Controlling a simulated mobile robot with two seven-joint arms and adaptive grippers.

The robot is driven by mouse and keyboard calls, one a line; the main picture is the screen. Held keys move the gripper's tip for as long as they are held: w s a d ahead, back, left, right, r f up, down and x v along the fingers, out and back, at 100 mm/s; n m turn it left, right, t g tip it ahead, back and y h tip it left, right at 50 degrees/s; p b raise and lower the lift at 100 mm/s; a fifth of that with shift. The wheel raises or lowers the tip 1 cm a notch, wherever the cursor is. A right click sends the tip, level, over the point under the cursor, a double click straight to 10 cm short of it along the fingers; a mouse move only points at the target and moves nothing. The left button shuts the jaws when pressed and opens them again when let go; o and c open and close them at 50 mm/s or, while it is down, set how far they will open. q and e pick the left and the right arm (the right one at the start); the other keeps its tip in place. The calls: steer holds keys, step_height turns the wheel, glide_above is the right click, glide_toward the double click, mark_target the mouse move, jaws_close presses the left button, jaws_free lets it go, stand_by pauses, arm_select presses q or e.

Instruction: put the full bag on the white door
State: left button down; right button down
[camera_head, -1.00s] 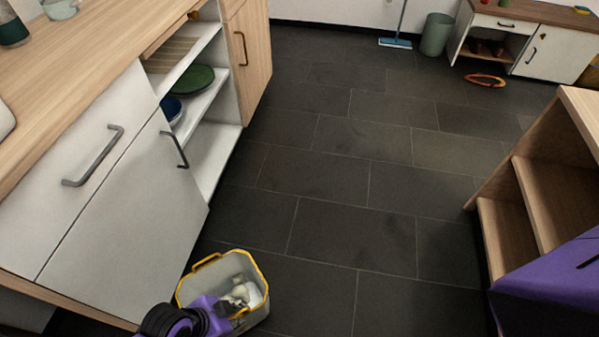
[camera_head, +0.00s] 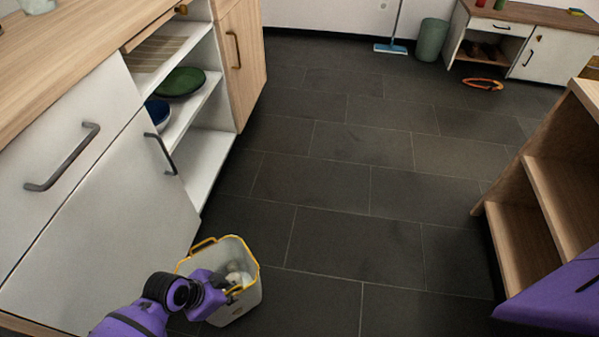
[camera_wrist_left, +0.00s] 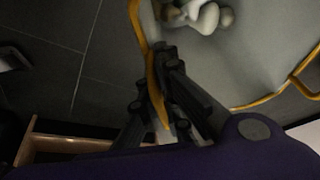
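The bag (camera_head: 246,291) is an open, pale container with a yellow rim, near the bottom of the head view. White, rounded contents (camera_head: 238,279) show inside it. My left gripper (camera_head: 229,287) is at its near left side. In the left wrist view its dark fingers (camera_wrist_left: 170,95) close around the yellow handle strap (camera_wrist_left: 153,80). I cannot tell whether the bag touches the floor. A white door (camera_head: 105,215) with a dark bar handle is on the left cabinet, shut, left of the bag. Another white door (camera_head: 552,58) is on the far cabinet. My right gripper is out of view.
Open shelves (camera_head: 200,165) hold a green plate (camera_head: 181,82) and a blue bowl (camera_head: 158,112). A wooden shelf unit (camera_head: 510,225) stands at right. An orange ring (camera_head: 483,84) lies near the far cabinet, beside a green bin (camera_head: 432,40). The dark floor between is clear.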

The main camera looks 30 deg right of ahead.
mark_target(237, 306)
arm_select(q)
steer(key=shift+w+d+f+b, duration=0.15)
steer(key=shift+f+b, duration=0.25)
steer(key=shift+f, duration=0.5)
steer(key=shift+w+a+f+b, duration=0.15)
steer(key=shift+f+b, duration=0.25)
steer(key=shift+f, duration=0.5)
steer(key=shift+d, duration=0.1)
steer(key=shift+f, duration=0.2)
steer(key=c, duration=2)
jaws_free()
steer(key=shift+r, duration=0.4)
steer(key=shift+p+v, duration=2.35)
steer(key=shift+v, duration=3.4)
